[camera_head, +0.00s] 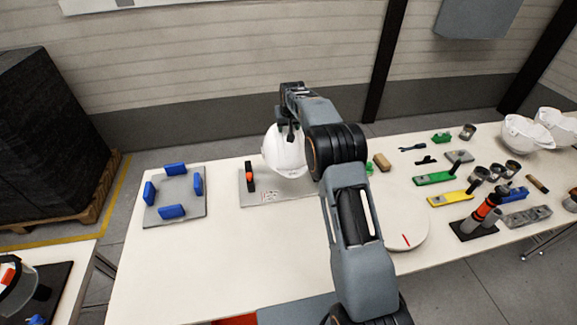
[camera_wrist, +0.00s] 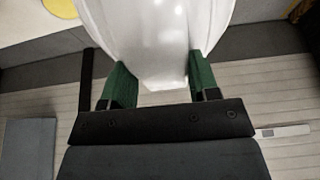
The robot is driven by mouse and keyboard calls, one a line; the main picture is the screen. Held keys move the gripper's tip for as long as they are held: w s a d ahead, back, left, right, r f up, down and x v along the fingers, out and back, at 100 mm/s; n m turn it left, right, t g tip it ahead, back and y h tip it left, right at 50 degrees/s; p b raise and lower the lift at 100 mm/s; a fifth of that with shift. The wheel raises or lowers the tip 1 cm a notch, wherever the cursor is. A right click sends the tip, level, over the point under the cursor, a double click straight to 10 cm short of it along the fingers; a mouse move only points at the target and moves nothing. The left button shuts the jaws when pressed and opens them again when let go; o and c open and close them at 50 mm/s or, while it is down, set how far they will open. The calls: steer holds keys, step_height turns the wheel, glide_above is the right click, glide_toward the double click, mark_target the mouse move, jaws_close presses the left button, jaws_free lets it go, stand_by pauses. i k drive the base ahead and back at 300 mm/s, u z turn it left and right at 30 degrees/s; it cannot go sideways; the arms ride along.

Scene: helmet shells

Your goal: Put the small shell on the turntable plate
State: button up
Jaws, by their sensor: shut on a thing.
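A white helmet shell (camera_head: 283,152) hangs from my gripper (camera_head: 290,128) above the table in the head view, over a grey plate with a red-and-black clamp. In the wrist view the white shell (camera_wrist: 158,40) sits between the two green fingers of my gripper (camera_wrist: 158,85), which is shut on it. The turntable plate (camera_head: 408,232), a round white disc with a red mark, lies on the table to the right of my arm. My arm hides its left part. The shell is apart from the turntable, to its left and farther back.
A grey plate (camera_head: 163,208) with several blue blocks lies at left. Green (camera_head: 434,177) and yellow (camera_head: 452,198) tools, several metal cups and a post stand (camera_head: 484,214) are right of the turntable. More white shells (camera_head: 525,131) sit at the far right.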

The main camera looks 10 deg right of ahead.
mark_target(388, 211)
steer(key=k, duration=1.5)
